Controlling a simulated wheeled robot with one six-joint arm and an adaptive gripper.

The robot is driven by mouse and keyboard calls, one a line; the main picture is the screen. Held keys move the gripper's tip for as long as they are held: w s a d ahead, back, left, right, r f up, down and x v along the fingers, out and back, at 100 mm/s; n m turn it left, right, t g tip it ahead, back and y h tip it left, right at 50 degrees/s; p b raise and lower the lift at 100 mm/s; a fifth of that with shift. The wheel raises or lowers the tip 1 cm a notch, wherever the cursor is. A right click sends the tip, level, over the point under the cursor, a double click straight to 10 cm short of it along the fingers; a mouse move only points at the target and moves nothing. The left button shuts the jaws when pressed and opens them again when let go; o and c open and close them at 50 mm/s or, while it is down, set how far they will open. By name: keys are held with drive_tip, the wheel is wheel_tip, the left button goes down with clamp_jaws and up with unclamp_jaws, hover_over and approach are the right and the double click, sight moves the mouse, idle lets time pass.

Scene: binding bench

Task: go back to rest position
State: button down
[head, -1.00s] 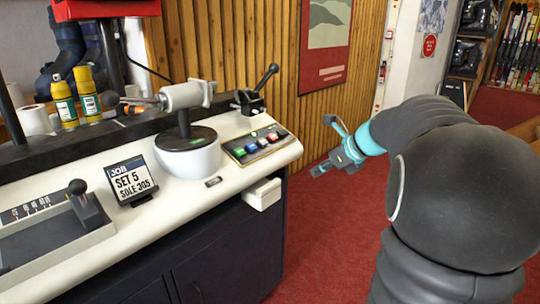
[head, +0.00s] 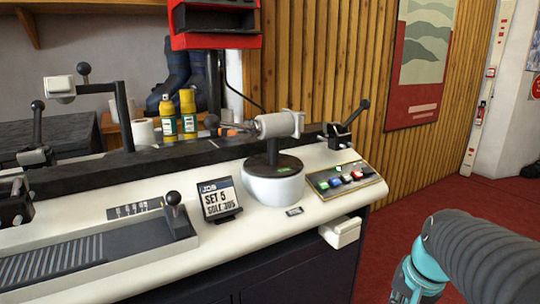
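In the head view my arm shows at the lower right, grey with turquoise joints, over the red floor to the right of the bench. My gripper itself is out of the frame, so its fingers are hidden from me. The binding bench (head: 240,250) has a white top. My arm is apart from all of these.
A black-knobbed lever (head: 346,131) stands at the bench's right end, and a slider with a black knob (head: 175,212) at the front left. Yellow bottles (head: 188,112) and a paper roll (head: 143,132) stand behind. Red floor (head: 400,195) lies open to the right.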

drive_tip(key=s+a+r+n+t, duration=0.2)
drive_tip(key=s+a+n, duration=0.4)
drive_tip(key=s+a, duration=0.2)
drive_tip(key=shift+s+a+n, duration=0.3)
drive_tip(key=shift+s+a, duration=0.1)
